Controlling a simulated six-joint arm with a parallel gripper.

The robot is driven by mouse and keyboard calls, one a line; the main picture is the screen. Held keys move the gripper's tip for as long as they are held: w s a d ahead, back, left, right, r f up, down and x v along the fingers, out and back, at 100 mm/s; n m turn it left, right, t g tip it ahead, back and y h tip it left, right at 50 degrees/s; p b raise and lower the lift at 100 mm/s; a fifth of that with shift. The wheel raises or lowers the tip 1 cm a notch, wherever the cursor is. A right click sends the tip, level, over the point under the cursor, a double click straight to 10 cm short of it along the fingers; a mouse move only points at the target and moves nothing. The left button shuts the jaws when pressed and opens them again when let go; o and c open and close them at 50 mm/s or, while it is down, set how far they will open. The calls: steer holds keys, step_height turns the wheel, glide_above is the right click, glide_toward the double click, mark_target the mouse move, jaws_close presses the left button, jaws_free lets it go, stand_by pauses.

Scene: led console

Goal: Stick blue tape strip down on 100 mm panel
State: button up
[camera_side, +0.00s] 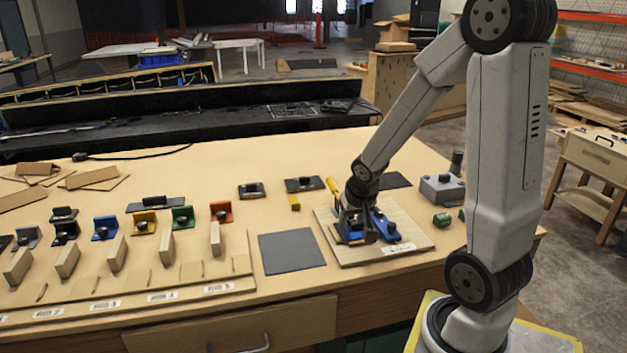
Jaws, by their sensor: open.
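A light wooden panel (350,257) with a white label on its front edge lies on the bench, right of centre. Its size marking is too small to read. My gripper (357,236) points down over the panel, with its jaws open. Blue pieces show on both sides of the jaws, and the larger one (388,230) lies on the panel just right of them. I cannot tell which blue piece is the tape strip, or whether it touches the panel under the jaws. My gripper hides the middle of the panel.
A dark grey mat (291,251) lies left of the panel. Coloured brackets, including a red one (221,212), and upright wooden blocks stand further left. A grey box (441,189) and a small green block (442,220) sit to the right. A yellow piece (294,202) lies behind the mat.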

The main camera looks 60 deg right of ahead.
steer(key=shift+v, duration=1.75)
steer(key=a+f+n+y, duration=0.3)
steer(key=a+n, duration=0.6)
steer(key=a, duration=0.9)
steer(key=shift+w+f+g, duration=0.3)
steer(key=shift+w+f, duration=0.2)
steer(key=shift+f, duration=0.05)
